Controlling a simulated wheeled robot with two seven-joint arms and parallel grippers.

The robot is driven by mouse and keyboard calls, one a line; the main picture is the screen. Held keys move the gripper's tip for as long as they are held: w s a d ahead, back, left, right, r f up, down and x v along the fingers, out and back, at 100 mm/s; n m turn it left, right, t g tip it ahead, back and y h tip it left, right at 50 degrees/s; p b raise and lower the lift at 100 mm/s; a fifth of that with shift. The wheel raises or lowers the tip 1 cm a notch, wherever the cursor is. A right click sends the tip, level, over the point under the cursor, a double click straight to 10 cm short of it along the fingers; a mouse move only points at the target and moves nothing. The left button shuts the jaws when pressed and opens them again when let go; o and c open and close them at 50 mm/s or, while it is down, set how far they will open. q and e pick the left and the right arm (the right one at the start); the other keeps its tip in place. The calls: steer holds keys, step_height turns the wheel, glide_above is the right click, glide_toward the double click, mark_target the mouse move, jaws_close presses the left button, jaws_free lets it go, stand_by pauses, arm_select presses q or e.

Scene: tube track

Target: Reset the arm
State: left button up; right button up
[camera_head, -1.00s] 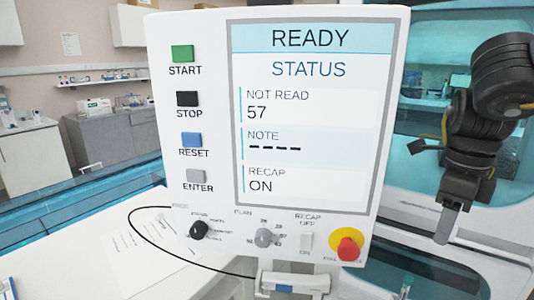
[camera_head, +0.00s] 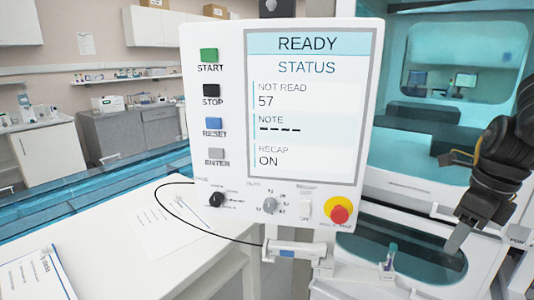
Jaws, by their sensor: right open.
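My right arm comes in from the right edge. Its gripper (camera_head: 459,238) points down, in front of the machine's lower window and right of the control panel (camera_head: 370,130). It is apart from the panel and nothing shows between its fingers. My left gripper is not in view. The panel's screen (camera_head: 305,105) reads READY, STATUS, NOT READ 57, NOTE with dashes, and RECAP ON. Green START (camera_head: 209,55), black STOP, blue RESET and grey ENTER buttons run down its left side. A red knob on yellow (camera_head: 339,212) sits at the lower right.
A small capped tube (camera_head: 390,256) stands on a white ledge left of my right gripper. A white table (camera_head: 190,265) holds papers (camera_head: 165,230) and a booklet (camera_head: 38,278). A black cable loops over it. The glazed machine (camera_head: 455,60) stands behind on the right.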

steer(key=w+d+f+m+t+y, duration=0.1)
steer(key=d+f+m+t+y, duration=0.35)
steer(key=f, duration=1.05)
steer(key=s+d+f+m+t+h, duration=0.1)
steer(key=s+f+m+t+h, duration=0.1)
steer(key=f+m, duration=0.45)
steer(key=s+d+f+m+t+h, duration=0.1)
steer(key=s+f+m+t+h, duration=0.15)
steer(key=f+m, duration=0.45)
steer(key=s+a+f+m+g+h, duration=0.2)
steer(key=s+a+f+m, duration=0.6)
steer(key=m, duration=0.6)
steer(key=s+a+f+m+g+y, duration=0.1)
steer(key=s+a+f+m+g, duration=0.35)
steer(key=s+a+m, duration=0.6)
step_height(320, 180, down, 29)
steer(key=s+n+g+b, duration=0.2)
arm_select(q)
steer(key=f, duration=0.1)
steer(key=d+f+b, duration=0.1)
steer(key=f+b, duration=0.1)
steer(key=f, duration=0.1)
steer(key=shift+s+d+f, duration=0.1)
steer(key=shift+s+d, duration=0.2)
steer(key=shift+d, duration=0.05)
arm_select(e)
steer(key=s+d+f, duration=0.3)
steer(key=s+f, duration=1.2)
steer(key=f, duration=0.1)
steer(key=shift+s+f, duration=0.15)
